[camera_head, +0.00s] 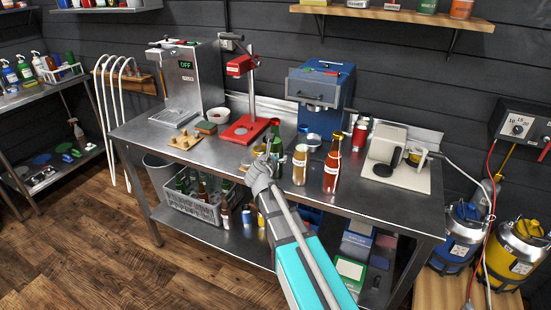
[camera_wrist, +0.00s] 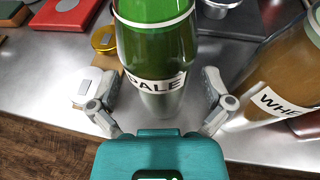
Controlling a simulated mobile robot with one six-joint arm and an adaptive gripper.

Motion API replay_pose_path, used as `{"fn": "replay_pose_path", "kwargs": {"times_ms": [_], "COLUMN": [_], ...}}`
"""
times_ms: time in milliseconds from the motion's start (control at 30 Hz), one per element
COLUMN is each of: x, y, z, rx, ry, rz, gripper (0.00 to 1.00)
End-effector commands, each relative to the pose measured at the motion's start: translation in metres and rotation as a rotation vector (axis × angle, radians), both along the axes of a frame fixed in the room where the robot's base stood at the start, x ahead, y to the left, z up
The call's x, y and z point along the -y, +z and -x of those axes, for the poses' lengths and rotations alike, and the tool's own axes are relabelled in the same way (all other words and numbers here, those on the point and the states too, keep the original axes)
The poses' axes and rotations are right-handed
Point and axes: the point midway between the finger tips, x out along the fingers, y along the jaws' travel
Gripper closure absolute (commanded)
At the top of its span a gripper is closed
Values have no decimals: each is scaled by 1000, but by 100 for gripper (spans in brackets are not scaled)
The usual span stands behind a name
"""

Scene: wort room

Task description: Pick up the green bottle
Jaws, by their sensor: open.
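The green bottle (camera_head: 276,138) stands upright on the steel table, partly hidden behind my gripper in the head view. My gripper (camera_wrist: 158,92) is open, with one finger on each side of the bottle's lower part. Gaps show between the fingers and the glass. My gripper (camera_head: 262,165) is at the table's front edge in the head view.
A tan-brown bottle (camera_head: 300,165) stands close to the right, also seen in the wrist view (camera_wrist: 280,75). A red-brown bottle (camera_head: 332,168) is farther right. A red stand (camera_head: 243,130) and a gold lid (camera_wrist: 104,39) are to the left. A crate of bottles (camera_head: 190,203) is on the shelf below.

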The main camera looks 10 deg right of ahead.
Motion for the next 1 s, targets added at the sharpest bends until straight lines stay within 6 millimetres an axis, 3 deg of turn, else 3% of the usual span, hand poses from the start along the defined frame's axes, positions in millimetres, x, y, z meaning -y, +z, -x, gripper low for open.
{"fn": "replay_pose_path", "kwargs": {"times_ms": [200,767,1000], "x": [8,8,8], "y": [-6,-5,-5], "z": [-16,-16,-16], "rx": [-1,0,0], "ry": [-1,0,0], "rz": [1,1,1], "gripper": [0,0,41]}}
